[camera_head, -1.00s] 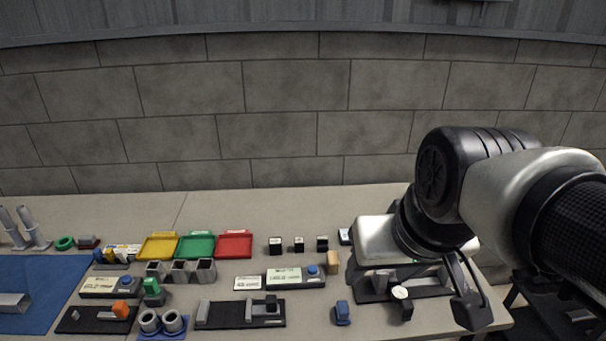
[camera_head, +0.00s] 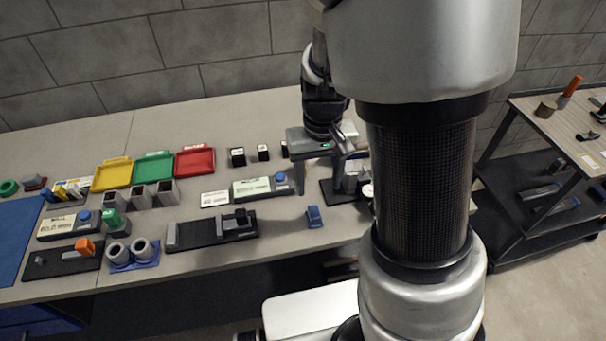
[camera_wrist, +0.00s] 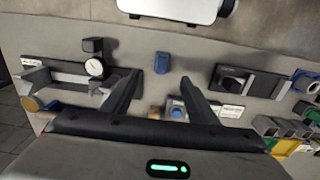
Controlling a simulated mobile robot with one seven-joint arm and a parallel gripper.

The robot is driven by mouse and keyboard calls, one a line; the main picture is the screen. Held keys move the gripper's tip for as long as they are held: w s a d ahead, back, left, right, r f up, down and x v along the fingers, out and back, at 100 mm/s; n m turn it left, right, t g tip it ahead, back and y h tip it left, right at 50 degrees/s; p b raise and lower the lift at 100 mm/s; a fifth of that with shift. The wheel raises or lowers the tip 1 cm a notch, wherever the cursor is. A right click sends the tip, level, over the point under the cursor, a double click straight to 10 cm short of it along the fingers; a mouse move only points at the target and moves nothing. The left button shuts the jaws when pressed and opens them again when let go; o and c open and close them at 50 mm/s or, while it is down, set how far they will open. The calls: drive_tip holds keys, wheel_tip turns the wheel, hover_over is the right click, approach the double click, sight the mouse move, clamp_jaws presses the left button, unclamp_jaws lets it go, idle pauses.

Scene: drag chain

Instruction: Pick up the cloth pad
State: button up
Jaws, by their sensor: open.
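A meter with a blue button (camera_head: 264,187) stands left of my gripper. A black fixture with a dial (camera_wrist: 95,67) is close on its other side. Yellow, green and red trays (camera_head: 195,160) lie further left. Bare bench lies around the blue piece.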

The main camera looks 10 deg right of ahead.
drive_tip(key=b, duration=0.1)
hover_over(314, 211)
drive_tip(key=f, duration=0.6)
drive_tip(key=shift+s+d+f, duration=0.25)
drive_tip(key=shift+d+f, duration=0.05)
drive_tip(key=shift+f, duration=0.05)
drive_tip(key=shift+w+a+f+b, duration=0.15)
drive_tip(key=shift+f+b, duration=0.15)
drive_tip(key=shift+f, duration=1.15)
drive_tip(key=shift+w+a+f+b, duration=0.1)
drive_tip(key=shift+f+b, duration=0.2)
drive_tip(key=shift+f, duration=1.15)
drive_tip(key=shift+c, duration=0.3)
drive_tip(key=c, duration=1.2)
drive_tip(key=shift+r, duration=0.1)
wheel_tip(314, 211, up, 10)
drive_tip(key=shift+f+p, duration=0.1)
drive_tip(key=shift+p, duration=1.05)
